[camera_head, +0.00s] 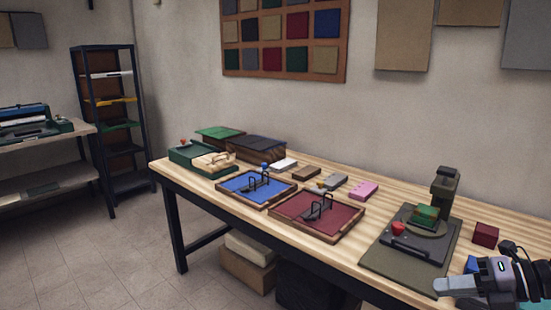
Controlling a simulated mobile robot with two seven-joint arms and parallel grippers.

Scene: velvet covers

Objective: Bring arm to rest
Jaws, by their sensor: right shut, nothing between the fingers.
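My right gripper (456,287) comes in at the lower right corner, just past the front edge of the wooden workbench (385,210). Its fingers point left and are shut with nothing between them. It is close to the dark press (390,262) with a red knob, a green block on its round plate and an upright post. It looks apart from the press, though the depth gap is hard to judge. Most of my right arm lies outside the view. My left gripper does not show.
A blue tray (227,198) and a red tray (343,229), each with black wire pieces, lie mid-bench. Behind them are small blocks, including a pink one (363,190). Boxes (245,275) sit under the bench. Floor at left is clear.

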